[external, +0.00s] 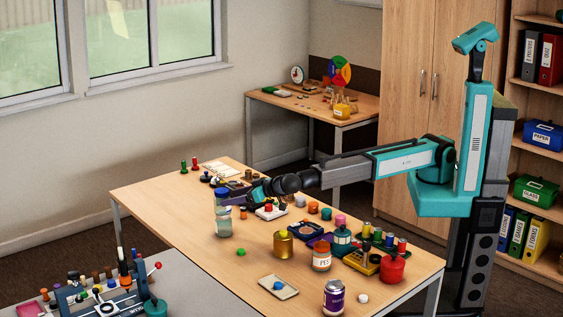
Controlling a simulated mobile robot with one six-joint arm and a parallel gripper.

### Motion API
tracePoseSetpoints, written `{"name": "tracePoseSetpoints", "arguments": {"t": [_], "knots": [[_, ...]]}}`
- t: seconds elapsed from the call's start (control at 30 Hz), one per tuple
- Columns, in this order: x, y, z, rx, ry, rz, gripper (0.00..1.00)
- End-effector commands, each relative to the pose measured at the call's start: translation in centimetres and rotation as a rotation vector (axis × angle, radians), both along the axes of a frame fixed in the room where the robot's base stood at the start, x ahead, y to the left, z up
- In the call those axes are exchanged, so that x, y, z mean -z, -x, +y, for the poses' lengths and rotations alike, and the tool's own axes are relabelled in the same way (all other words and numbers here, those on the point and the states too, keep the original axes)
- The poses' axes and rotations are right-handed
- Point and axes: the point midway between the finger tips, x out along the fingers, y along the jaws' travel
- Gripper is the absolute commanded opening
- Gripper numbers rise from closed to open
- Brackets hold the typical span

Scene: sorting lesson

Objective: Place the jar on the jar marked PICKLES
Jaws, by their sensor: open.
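A clear jar with a blue lid (222,203) stands upright near the left edge of the long table. It appears to rest on a second pale glass jar (224,228) directly below it. Any wording on either jar is too small to read, so I cannot tell which is marked PICKLES. My gripper (246,195) is open, just right of the upper jar and at about its height. A small gap seems to lie between them, but contact is hard to judge. A jar with an orange lid (321,259) and a purple-labelled jar (333,298) stand nearer the front.
Small items crowd the area beneath my arm. The table's front left is mostly clear.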

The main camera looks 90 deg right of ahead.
Motion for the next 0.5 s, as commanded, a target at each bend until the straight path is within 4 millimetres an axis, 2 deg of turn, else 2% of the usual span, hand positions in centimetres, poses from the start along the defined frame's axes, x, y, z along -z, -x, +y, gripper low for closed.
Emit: {"name": "tracePoseSetpoints", "arguments": {"t": [0.03,0.2,0.5], "knots": [[-0.3,1.0,0.3,-0.003,-0.001,-0.001,0.71],[-1.3,3.3,1.0,-0.003,-0.001,-0.001,0.71],[-2.3,5.3,1.7,-0.001,0.0,-0.001,0.71]]}}
